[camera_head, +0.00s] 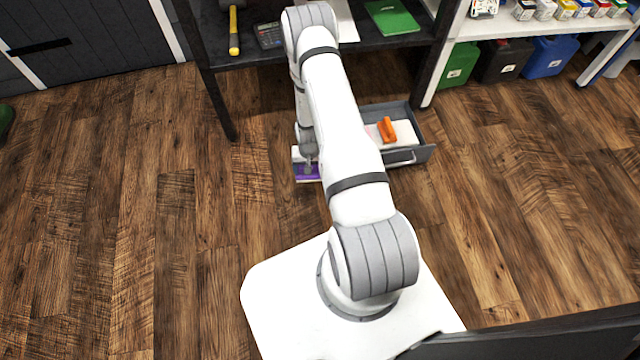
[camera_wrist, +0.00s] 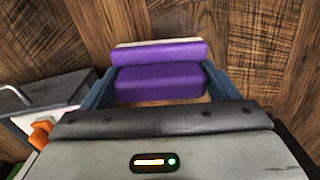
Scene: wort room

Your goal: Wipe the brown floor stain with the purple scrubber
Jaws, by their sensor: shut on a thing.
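The purple scrubber (camera_head: 306,174) is by the floor at the end of my arm, left of the open drawer. In the wrist view the scrubber (camera_wrist: 160,82) shows a purple body with a purple ridge and a pale edge. My gripper (camera_wrist: 163,90) is shut on it, with one blue-grey finger at each side. In the head view my gripper (camera_head: 308,164) is partly hidden by my arm. I cannot tell whether the scrubber touches the floor. I cannot make out a brown stain on the brown planks; my arm, base and the scrubber cover part of the floor.
A grey drawer (camera_head: 424,150) stands open to the right, holding an orange object (camera_head: 387,130) and white items. A dark desk (camera_head: 262,57) stands behind, with a leg to the left. Green (camera_head: 459,64) and blue (camera_head: 549,57) containers sit under a shelf.

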